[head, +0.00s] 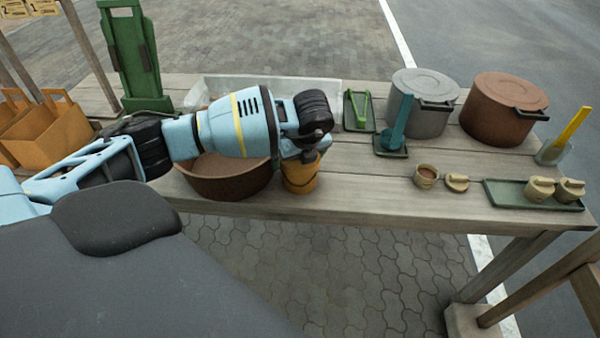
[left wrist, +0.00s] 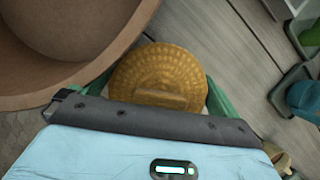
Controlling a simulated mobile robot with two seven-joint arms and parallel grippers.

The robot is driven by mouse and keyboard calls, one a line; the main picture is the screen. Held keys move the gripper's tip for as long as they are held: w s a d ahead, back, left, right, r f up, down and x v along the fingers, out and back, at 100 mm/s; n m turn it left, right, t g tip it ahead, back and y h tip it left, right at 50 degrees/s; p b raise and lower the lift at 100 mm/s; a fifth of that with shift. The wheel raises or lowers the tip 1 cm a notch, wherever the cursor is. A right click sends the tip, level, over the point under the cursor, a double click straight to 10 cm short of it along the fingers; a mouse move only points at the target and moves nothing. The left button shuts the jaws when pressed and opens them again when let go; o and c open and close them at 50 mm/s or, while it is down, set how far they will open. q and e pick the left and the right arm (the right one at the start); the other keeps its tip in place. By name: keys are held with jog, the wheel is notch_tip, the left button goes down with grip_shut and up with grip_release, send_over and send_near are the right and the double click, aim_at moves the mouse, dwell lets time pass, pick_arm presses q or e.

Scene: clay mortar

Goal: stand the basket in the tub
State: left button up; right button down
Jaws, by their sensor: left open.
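The basket (head: 300,178), a small yellow-orange round vessel, stands on the table near the front edge. In the left wrist view the basket (left wrist: 158,72) shows from above, with a woven round top and a bar across it. The tub (head: 225,182) is a wide brown round vessel just left of the basket; its rim (left wrist: 90,88) and inside fill the upper left of the left wrist view. My left gripper (head: 312,157) is over the basket, jaws open. Its green fingers (left wrist: 160,92) show on either side of the basket. My arm hides part of the tub. My right gripper is not seen.
A white crate (head: 330,90) stands behind. To the right are a green tray with tongs (head: 360,108), a teal upright tool (head: 400,120), a grey pot (head: 422,105), a brown pot (head: 503,110) and a small cup (head: 426,177).

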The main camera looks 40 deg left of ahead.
pick_arm(q)
jog(key=shift+c, duration=0.3)
jog(key=c, duration=0.8)
jog(key=shift+r, duration=0.55)
jog(key=shift+s+d+r, duration=0.1)
jog(key=shift+d+r, duration=0.05)
jog(key=shift+d, duration=0.1)
jog(key=s+d, duration=0.3)
jog(key=d, duration=0.2)
jog(key=s+d, duration=0.3)
jog(key=d, duration=0.2)
jog(key=s+d, duration=0.3)
jog(key=d, duration=0.2)
